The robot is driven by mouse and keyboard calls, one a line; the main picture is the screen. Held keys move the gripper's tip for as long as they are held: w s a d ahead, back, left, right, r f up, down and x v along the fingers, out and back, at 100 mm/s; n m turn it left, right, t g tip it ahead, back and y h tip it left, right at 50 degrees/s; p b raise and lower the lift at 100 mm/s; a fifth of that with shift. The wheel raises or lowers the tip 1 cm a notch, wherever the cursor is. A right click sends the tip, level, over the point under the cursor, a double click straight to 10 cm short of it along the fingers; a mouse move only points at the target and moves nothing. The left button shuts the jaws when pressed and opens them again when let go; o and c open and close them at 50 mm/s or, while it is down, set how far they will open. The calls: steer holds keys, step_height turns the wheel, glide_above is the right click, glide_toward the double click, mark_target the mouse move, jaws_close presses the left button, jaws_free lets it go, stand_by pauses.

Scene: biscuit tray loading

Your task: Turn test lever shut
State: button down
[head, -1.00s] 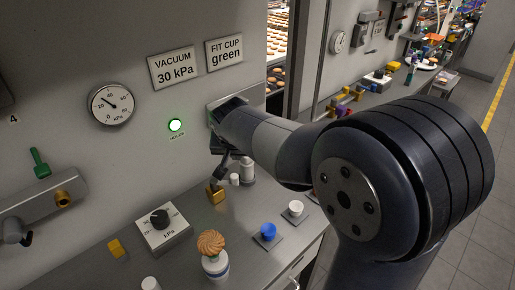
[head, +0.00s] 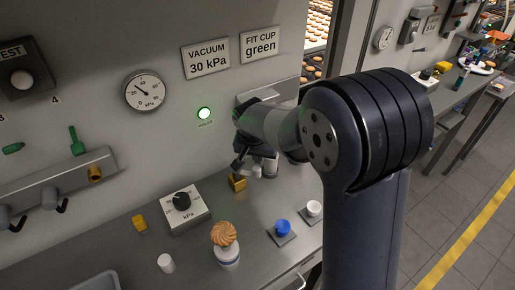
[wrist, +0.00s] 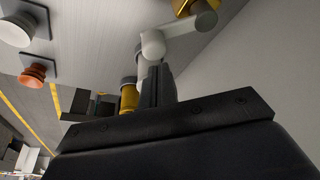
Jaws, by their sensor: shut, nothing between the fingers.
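A pale grey lever (wrist: 180,34) with a rounded white end (wrist: 153,44) shows in the wrist view; I take it as the test lever. A brass fitting (wrist: 184,7) sits near its far end. My gripper (wrist: 156,84) is shut and empty, its dark fingers just below the white end; I cannot tell whether they touch. In the head view my gripper (head: 242,163) is low by the wall, beside a brass block (head: 237,183) and a small white knob (head: 257,172). My arm hides part of this fixture.
A green lamp (head: 204,113) is lit beside a dial gauge (head: 145,91). An orange cup (wrist: 33,75) shows in the wrist view.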

steer(key=shift+w+d+f, duration=0.1)
steer(key=shift+w+f, duration=0.1)
steer(key=shift+f, duration=0.4)
steer(key=shift+s+f+m+b, duration=0.1)
steer(key=shift+s+m+b, duration=0.3)
steer(key=shift+m+b, duration=0.35)
steer(key=shift+s+f+m+h+b, duration=0.15)
steer(key=shift+s+m+h+b, duration=0.45)
steer(key=shift+m+b, duration=0.55)
steer(key=s+m+b, duration=0.1)
steer(key=m, duration=0.1)
steer(key=s+a+m+g+h+b, duration=0.1)
steer(key=s+m, duration=0.1)
steer(key=shift+a+r+b, duration=0.2)
steer(key=shift+b, duration=0.15)
steer(key=shift+a, duration=0.1)
steer(key=shift+r, duration=0.15)
